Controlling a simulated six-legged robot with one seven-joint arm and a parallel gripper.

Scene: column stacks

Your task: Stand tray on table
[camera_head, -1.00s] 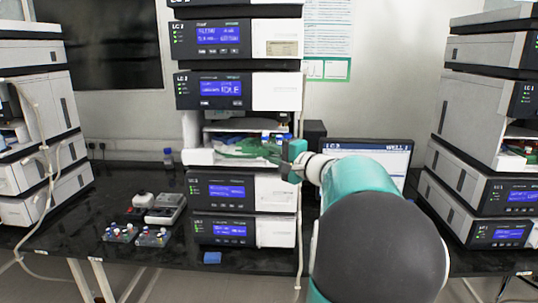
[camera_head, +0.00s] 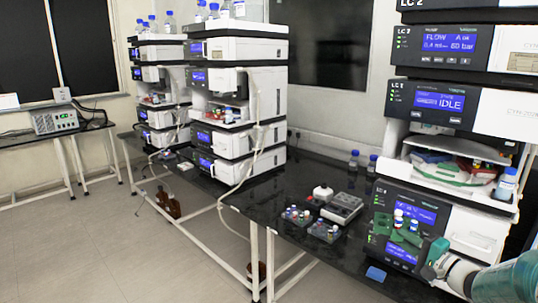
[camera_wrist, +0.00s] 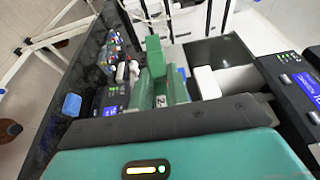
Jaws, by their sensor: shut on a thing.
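My gripper (camera_head: 428,262) is at the lower right of the head view, shut on a green tray (camera_head: 398,240). The tray is held in front of the lower modules of the right-hand instrument stack, clear of its open compartment. Small vials with white and blue tops (camera_head: 399,217) show at the tray. In the wrist view the green tray (camera_wrist: 178,88) is beyond the dark edge of my gripper, which hides part of it. The black table (camera_head: 290,180) runs under the stacks.
Two vial racks (camera_head: 297,215) and a grey device (camera_head: 341,207) stand on the table left of the tray. A blue block (camera_head: 376,274) lies near the front edge. Bottles (camera_head: 354,158) stand behind. The open compartment (camera_head: 455,150) holds coloured items. Bare table lies toward the middle stack.

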